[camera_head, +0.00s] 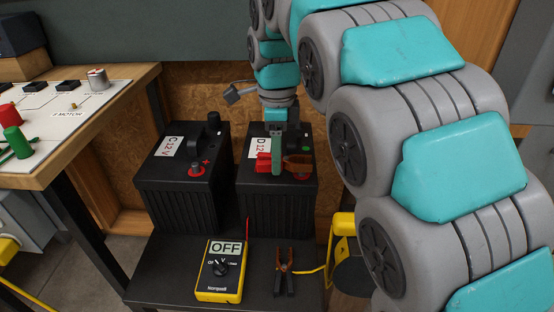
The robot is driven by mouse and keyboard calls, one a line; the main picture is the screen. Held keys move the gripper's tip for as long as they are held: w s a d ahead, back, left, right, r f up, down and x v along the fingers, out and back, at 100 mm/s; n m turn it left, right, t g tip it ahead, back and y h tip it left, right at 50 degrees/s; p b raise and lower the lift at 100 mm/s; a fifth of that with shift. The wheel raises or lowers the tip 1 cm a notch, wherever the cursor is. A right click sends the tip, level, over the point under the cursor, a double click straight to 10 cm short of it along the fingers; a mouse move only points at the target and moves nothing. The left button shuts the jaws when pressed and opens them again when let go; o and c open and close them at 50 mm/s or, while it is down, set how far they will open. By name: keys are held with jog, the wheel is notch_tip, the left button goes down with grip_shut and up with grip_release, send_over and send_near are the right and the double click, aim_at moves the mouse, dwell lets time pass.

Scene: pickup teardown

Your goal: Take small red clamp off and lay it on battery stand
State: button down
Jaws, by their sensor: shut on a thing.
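The small red clamp (263,162) is at the top of battery D (277,205), with red handles to the left and copper-coloured jaws (298,163) to the right. The jaws are at the red terminal (301,176); I cannot tell whether they touch it. My gripper (276,156) reaches down from above and is shut on the clamp, its green finger crossing in front of the clamp's middle. The far finger is hidden. The battery stand (170,262) is the dark low table in front, under the batteries.
On the stand lie a yellow multimeter (220,270) reading OFF and a black clamp (284,272) with copper jaws. Battery C (180,185) stands left of battery D. A wooden-edged motor bench (60,130) is at left. Bare stand top shows between multimeter and black clamp.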

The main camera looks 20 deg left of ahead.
jog(key=shift+r, duration=0.85)
jog(key=s+d+r+b, duration=0.1)
jog(key=s+d+b, duration=0.1)
jog(key=s+d, duration=0.9)
jog(key=n+b, duration=0.4)
jog(key=n, duration=1.4)
send_near(166, 273)
notch_tip(166, 273, down, 6)
jog(key=shift+f, duration=0.15)
jog(key=shift+f, duration=0.1)
jog(key=shift+c, duration=1.4)
grip_release()
